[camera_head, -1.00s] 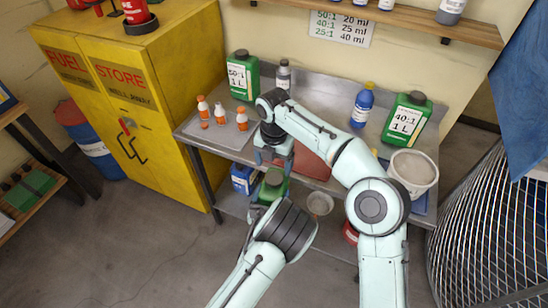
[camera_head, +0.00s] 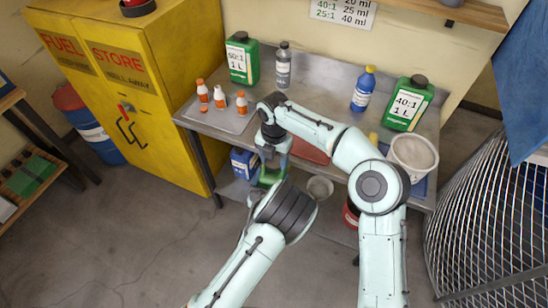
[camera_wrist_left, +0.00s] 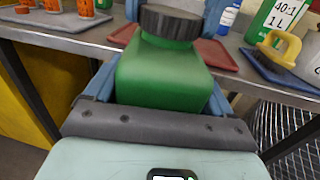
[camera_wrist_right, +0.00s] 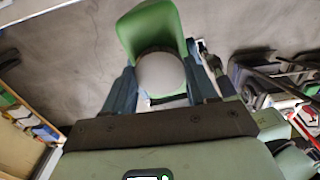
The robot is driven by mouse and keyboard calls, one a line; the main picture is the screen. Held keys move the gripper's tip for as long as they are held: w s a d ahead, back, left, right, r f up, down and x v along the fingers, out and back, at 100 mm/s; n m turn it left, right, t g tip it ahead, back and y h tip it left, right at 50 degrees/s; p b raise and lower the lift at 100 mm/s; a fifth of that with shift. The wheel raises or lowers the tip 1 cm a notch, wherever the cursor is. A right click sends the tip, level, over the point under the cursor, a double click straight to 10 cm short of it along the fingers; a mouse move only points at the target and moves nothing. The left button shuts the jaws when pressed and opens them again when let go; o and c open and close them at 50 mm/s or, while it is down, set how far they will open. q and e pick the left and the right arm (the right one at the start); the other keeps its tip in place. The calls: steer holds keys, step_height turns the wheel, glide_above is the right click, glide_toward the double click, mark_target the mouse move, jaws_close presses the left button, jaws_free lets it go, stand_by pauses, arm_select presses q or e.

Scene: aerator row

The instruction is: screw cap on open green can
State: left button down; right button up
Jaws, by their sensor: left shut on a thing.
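The green can (camera_wrist_left: 165,75) is upright in my left gripper (camera_head: 262,184), whose blue fingers are shut on its sides, in front of the workbench. A black ribbed cap (camera_wrist_left: 172,22) is at the can's neck in the left wrist view; I cannot tell whether it is threaded on. My right gripper (camera_head: 272,158) points down over the can from above. In the right wrist view a round pale grey top (camera_wrist_right: 161,73) lies between its fingers, with the green can body behind. Whether those fingers press on it is unclear. My arms partly hide the can in the head view.
On the bench stand green jugs marked 50:1 (camera_head: 241,60) and 40:1 (camera_head: 407,104), a grey bottle (camera_head: 283,66), a blue bottle (camera_head: 363,90), small orange-capped bottles (camera_head: 220,97) and a white bucket (camera_head: 412,157). A yellow cabinet (camera_head: 130,90) is left. A wire mesh (camera_head: 490,220) is right.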

steer(key=m, duration=2.5)
steer(key=shift+m, duration=0.3)
steer(key=m, duration=0.3)
steer(key=shift+m, duration=0.3)
steer(key=shift+w, duration=0.1)
steer(key=o, duration=1.2)
steer(key=shift+c, duration=0.2)
